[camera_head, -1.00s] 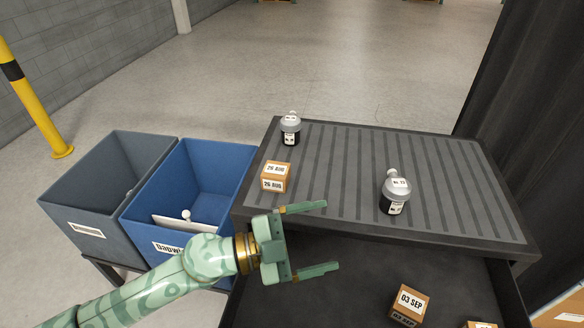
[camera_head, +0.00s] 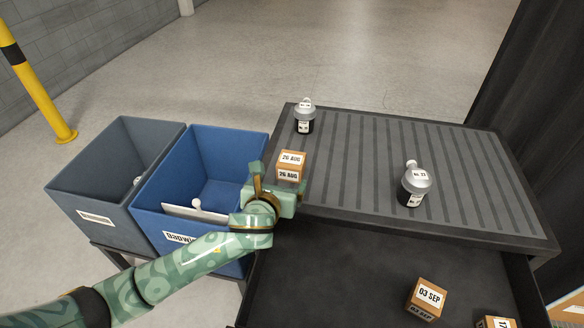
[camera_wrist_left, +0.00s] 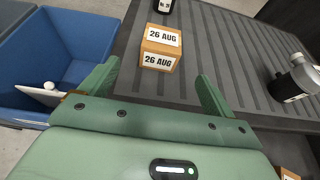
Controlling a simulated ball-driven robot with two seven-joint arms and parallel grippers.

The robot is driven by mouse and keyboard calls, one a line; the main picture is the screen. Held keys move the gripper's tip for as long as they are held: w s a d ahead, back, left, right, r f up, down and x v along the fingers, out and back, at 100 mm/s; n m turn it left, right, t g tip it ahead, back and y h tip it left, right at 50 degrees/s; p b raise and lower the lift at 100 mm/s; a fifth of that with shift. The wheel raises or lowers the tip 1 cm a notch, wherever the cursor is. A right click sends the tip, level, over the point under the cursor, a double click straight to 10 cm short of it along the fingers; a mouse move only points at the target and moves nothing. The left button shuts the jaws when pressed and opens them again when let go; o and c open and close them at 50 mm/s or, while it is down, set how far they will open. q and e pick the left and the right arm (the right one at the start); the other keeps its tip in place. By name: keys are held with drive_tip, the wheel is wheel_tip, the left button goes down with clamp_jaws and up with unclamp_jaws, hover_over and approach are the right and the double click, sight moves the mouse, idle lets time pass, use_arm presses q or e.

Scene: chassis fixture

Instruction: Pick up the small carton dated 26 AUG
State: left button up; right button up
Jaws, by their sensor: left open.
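The small carton dated 26 AUG (camera_head: 290,168) is a brown box with white date labels on its top and front. It stands on the ribbed grey table top near the left edge. In the left wrist view the carton (camera_wrist_left: 160,48) is ahead of the fingers, roughly between their lines and apart from them. My left gripper (camera_head: 275,182) is just in front of the carton in the head view, partly hidden behind its own wrist. In the left wrist view its two fingers (camera_wrist_left: 158,88) are spread with nothing between them. My right gripper is not in view.
A grey-lidded bottle (camera_head: 305,118) stands behind the carton, and another (camera_head: 415,185) stands to the right. A carton dated 03 SEP (camera_head: 426,298) lies lower, with another carton (camera_head: 497,322) at the bottom edge. A blue bin (camera_head: 160,222) and a grey bin (camera_head: 75,190) stand left.

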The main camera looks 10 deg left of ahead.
sight(288, 171)
use_arm(q)
drive_tip(key=b+x, duration=0.2)
drive_tip(key=x, duration=0.6)
drive_tip(key=shift+d+f+b, duration=0.1)
drive_tip(key=shift+f+b, duration=0.1)
drive_tip(key=shift+b, duration=0.2)
drive_tip(key=b+x, duration=0.1)
drive_tip(key=x, duration=0.1)
drive_tip(key=f+b+x, duration=0.1)
drive_tip(key=b+x, duration=0.1)
drive_tip(key=shift+w, duration=0.15)
drive_tip(key=shift+w+f, duration=0.1)
drive_tip(key=shift+w, duration=0.2)
drive_tip(key=shift+r, duration=0.25)
drive_tip(key=c, duration=1.3)
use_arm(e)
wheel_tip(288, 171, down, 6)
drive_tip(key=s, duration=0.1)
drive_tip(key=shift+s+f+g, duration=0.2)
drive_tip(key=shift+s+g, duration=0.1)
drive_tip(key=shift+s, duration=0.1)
